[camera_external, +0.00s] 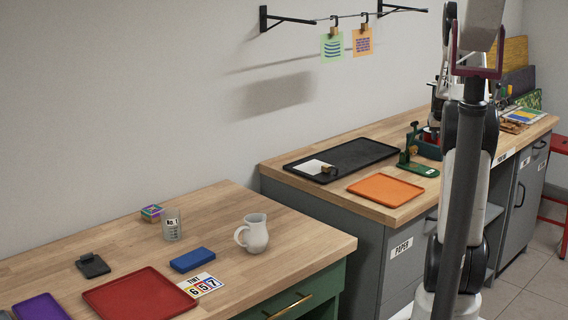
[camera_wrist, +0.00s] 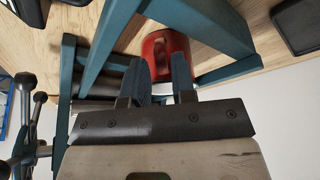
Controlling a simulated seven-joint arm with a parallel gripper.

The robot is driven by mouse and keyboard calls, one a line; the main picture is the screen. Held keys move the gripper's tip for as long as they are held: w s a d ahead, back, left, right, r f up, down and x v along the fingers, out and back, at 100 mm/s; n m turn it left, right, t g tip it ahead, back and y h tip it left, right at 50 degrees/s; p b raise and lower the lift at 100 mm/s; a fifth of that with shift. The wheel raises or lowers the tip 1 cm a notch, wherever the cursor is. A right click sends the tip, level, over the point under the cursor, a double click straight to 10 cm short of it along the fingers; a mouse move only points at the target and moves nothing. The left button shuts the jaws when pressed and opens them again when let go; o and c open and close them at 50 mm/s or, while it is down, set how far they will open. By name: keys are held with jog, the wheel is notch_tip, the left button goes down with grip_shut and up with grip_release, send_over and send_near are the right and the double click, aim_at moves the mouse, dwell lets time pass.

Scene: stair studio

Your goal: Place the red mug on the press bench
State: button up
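The red mug (camera_wrist: 165,52) shows in the wrist view just beyond my fingertips, between bars of a blue-teal frame (camera_wrist: 108,45). In the external view only a small red part of the mug (camera_external: 429,134) shows near that frame (camera_external: 427,150), on the far wooden bench (camera_external: 335,201). My gripper (camera_wrist: 163,68) has its two fingers apart, with the mug seen between and behind them; no firm grip shows. In the external view my gripper is mostly hidden behind my arm. The mug's base and contact with the bench are hidden.
A green stamping tool (camera_external: 413,160), black tray (camera_external: 345,157) and orange tray (camera_external: 386,189) lie on the far bench. A white pitcher (camera_external: 255,234), red tray (camera_external: 140,296) and blue block (camera_external: 192,260) are on the near bench. The frame's bars crowd my gripper.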

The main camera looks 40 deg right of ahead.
jog(key=v, duration=0.8)
jog(key=shift+f, duration=0.1)
dwell(0.6)
